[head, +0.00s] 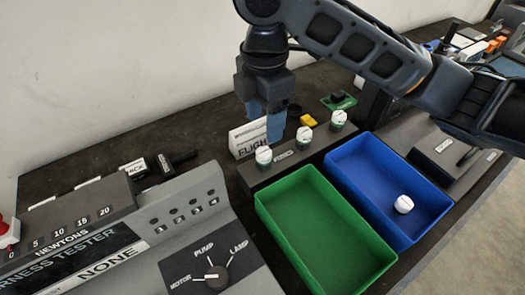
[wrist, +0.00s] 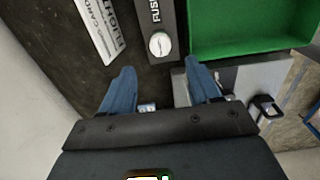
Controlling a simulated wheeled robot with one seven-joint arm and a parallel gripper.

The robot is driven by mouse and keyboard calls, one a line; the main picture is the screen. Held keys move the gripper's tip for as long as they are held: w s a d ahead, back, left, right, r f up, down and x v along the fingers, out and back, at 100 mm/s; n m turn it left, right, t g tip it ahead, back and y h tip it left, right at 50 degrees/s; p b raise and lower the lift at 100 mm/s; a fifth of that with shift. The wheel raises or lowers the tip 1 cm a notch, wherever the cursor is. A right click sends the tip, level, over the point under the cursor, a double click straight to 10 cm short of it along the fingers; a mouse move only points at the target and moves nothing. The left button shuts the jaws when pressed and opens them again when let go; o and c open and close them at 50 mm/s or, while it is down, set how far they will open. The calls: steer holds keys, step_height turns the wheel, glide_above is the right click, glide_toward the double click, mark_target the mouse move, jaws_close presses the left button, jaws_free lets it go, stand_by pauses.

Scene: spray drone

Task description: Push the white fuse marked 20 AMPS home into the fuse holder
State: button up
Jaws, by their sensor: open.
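A fourth white fuse (head: 404,204) lies in the blue tray. I cannot read which is marked 20 AMPS. My gripper (head: 276,140) has its blue fingers pointing down by the block, behind the left and middle fuses in the picture. In the wrist view the fingers are open and empty (wrist: 160,68), with one white fuse (wrist: 159,44) just beyond the tips. How deep it sits is unclear.
An empty green tray (head: 310,232) and the blue tray (head: 378,168) stand in front of the block. A white sign (head: 247,138) stands behind the block. A grey harness tester (head: 190,225) is at left.

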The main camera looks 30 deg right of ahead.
mark_target(264, 152)
steer(key=shift+f, duration=0.1)
step_height(264, 152, down, 9)
steer(key=b, duration=0.7)
steer(key=shift+b, duration=0.35)
steer(key=shift+p, duration=0.4)
stand_by(0.5)
jaws_close()
stand_by(0.7)
steer(key=shift+r, duration=0.2)
